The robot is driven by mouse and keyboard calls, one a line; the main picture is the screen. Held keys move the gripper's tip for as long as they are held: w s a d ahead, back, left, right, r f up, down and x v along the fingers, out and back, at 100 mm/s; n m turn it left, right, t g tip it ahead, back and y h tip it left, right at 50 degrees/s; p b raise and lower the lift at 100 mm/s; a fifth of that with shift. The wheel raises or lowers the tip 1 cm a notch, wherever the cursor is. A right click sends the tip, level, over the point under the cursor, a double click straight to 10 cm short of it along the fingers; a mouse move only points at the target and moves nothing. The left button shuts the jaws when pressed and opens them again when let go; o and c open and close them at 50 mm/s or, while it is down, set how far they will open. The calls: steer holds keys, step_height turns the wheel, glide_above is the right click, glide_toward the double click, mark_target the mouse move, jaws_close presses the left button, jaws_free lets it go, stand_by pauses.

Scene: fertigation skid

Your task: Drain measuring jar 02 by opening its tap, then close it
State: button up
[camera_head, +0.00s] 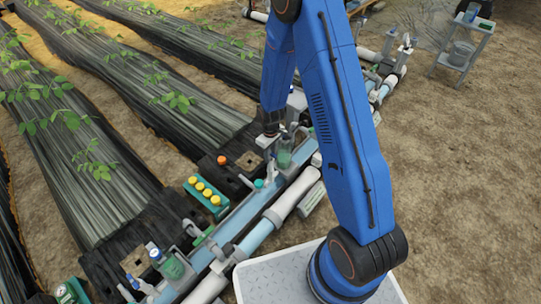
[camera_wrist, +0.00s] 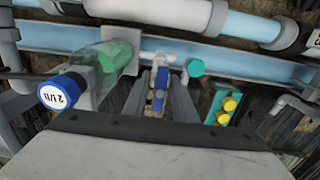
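A clear measuring jar with green liquid (camera_wrist: 118,58) shows at the left of the wrist view, with a blue cap (camera_wrist: 60,93) whose white label I cannot read surely. In the head view this jar (camera_head: 284,157) stands beside my gripper (camera_head: 268,147). A white pipe runs from the jar's foot to a small tap with a blue handle (camera_wrist: 165,69). In the wrist view my gripper's grey fingers (camera_wrist: 161,92) point at the tap, with blue between them. I cannot tell whether they touch or grip the handle. Its exact turn is unclear.
A teal cap (camera_wrist: 195,68) sits just right of the tap. A teal block with yellow knobs (camera_head: 205,194) lies nearby. Another green jar (camera_head: 172,266) stands at the front left. White and light-blue pipes (camera_head: 295,200) run alongside. A small shelf stand (camera_head: 462,48) is far right on bare soil.

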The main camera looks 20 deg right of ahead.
steer(key=c, duration=0.4)
steer(key=o, duration=0.8)
steer(key=shift+f, duration=0.2)
steer(key=shift+r, duration=3.95)
steer(key=shift+r, duration=0.1)
